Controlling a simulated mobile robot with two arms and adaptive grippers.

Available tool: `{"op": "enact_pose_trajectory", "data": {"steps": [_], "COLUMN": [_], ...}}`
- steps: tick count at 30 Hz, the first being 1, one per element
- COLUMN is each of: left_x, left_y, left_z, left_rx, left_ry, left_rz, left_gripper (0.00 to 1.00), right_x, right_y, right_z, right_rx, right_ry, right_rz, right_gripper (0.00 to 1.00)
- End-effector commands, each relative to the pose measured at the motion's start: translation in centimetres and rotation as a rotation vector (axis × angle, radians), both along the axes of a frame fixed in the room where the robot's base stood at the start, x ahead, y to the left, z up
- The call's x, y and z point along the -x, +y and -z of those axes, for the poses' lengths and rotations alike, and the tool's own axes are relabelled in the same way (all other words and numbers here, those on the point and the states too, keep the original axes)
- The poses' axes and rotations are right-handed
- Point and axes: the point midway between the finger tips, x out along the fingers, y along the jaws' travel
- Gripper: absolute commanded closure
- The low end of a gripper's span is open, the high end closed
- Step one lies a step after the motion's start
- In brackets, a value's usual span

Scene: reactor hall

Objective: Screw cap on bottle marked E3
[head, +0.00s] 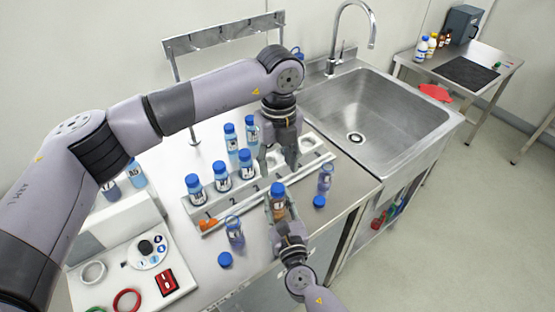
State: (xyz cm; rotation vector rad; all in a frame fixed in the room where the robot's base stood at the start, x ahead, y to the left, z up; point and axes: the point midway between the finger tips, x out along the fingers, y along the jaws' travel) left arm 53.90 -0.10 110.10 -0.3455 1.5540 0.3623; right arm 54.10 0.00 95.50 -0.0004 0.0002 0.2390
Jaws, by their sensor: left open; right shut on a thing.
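My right gripper (279,211) is shut on a small bottle (278,202) with a blue top, which stands upright in front of the rack. My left gripper (282,160) is open, pointing down over the right part of the rack, behind that bottle. An uncapped clear bottle (325,180) stands to the right, with a loose blue cap (319,201) by its base. Another uncapped bottle (235,236) stands at the front left, with a loose blue cap (225,260) near it. The label E3 cannot be read on any bottle.
A white rack (315,160) holds several blue-capped bottles (221,177); more (231,138) stand behind it. An orange object (208,224) lies at its left end. A device panel (150,250) is at left; a sink (365,115) is at right.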

Motion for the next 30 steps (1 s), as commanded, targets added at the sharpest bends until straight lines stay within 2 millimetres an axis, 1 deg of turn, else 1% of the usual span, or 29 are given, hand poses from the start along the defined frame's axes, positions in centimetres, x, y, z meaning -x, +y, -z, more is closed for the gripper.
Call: {"op": "enact_pose_trajectory", "data": {"steps": [1, 4, 6, 10, 15, 24, 27, 30], "left_x": [0.0, 0.0, 0.0, 0.0, 0.0, 0.0, 0.0, 0.0], "left_y": [0.0, 0.1, 0.1, 0.1, 0.1, 0.1, 0.1, 0.1], "left_z": [-0.1, -0.2, -0.3, -0.4, -0.4, -0.4, 0.1, 1.3], "left_rx": [0.001, 0.002, 0.003, 0.005, 0.005, 0.005, 0.004, 0.002], "left_ry": [-0.003, -0.008, -0.011, -0.014, -0.015, -0.015, -0.014, -0.014], "left_rz": [-0.096, -0.276, -0.377, -0.508, -0.57, -0.572, -0.572, -0.572], "left_gripper": [0.55, 0.55, 0.55, 0.55, 0.55, 0.55, 0.55, 0.55], "right_x": [0.0, 0.0, 0.0, 0.0, 0.0, 0.0, 0.0, 0.0], "right_y": [0.0, 0.0, 0.0, 0.0, 0.0, 0.0, 0.0, 0.0], "right_z": [0.0, 0.0, 0.0, 0.0, 0.0, 0.0, 0.0, 0.0], "right_rx": [0.0, 0.0, 0.0, 0.0, 0.0, 0.0, 0.0, 0.0], "right_ry": [0.0, 0.0, 0.0, 0.0, 0.0, 0.0, 0.0, 0.0], "right_rz": [0.0, 0.0, 0.0, 0.0, 0.0, 0.0, 0.0, 0.0], "right_gripper": [1.0, 1.0, 1.0, 1.0, 1.0, 1.0, 1.0, 1.0]}}
